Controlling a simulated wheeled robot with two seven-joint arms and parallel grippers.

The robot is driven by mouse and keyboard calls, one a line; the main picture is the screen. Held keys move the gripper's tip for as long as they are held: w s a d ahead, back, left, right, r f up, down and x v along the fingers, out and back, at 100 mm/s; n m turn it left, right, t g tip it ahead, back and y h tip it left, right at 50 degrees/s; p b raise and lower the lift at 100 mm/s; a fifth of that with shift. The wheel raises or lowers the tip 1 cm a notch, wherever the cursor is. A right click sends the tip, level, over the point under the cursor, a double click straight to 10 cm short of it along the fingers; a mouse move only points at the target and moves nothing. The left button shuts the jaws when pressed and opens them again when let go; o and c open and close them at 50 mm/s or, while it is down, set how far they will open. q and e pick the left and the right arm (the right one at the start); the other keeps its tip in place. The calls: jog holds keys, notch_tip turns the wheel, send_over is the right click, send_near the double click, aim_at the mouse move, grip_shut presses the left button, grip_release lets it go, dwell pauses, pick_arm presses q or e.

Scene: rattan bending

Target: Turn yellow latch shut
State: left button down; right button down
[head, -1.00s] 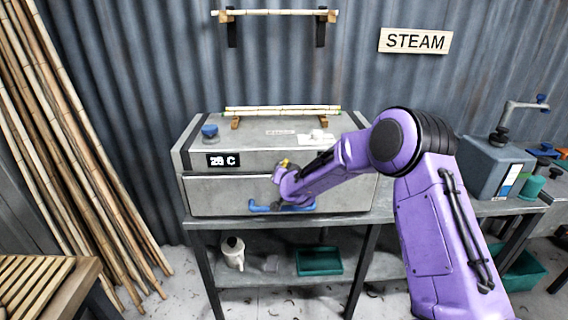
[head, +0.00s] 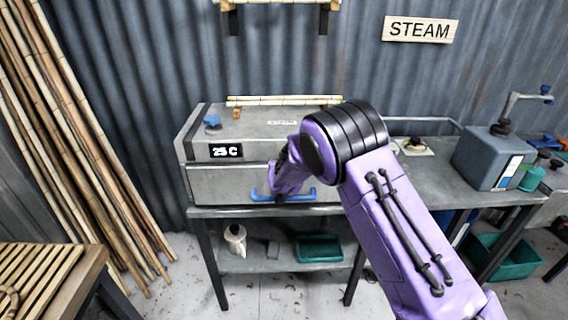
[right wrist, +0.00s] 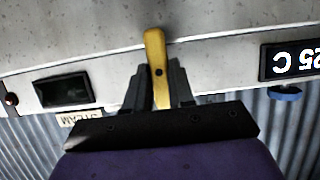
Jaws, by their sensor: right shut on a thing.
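The yellow latch (right wrist: 156,62) stands on the front of the grey steam box (head: 220,180) and shows in the right wrist view, long axis nearly upright in that picture. My right gripper (right wrist: 158,78) is shut on it, one dark finger on each side. In the head view my purple right arm hides the latch and the fingers. The box front carries a blue bar handle (head: 258,197) below my wrist and a "25 C" display (head: 226,151). My left gripper is not in view.
Bamboo poles (head: 285,101) lie on top of the box. A grey-blue tank (head: 492,158) stands on the bench to the right. A white jug (head: 235,240) and a green tray (head: 319,248) sit on the lower shelf. Tall canes (head: 85,140) lean at left.

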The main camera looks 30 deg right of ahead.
jog(key=c, duration=1)
grip_release()
jog(key=shift+o, duration=0.2)
jog(key=shift+s, duration=0.1)
jog(key=b+v, duration=0.3)
jog(key=v, duration=0.7)
jog(key=shift+s+a+r, duration=0.1)
jog(key=shift+a+r, duration=0.05)
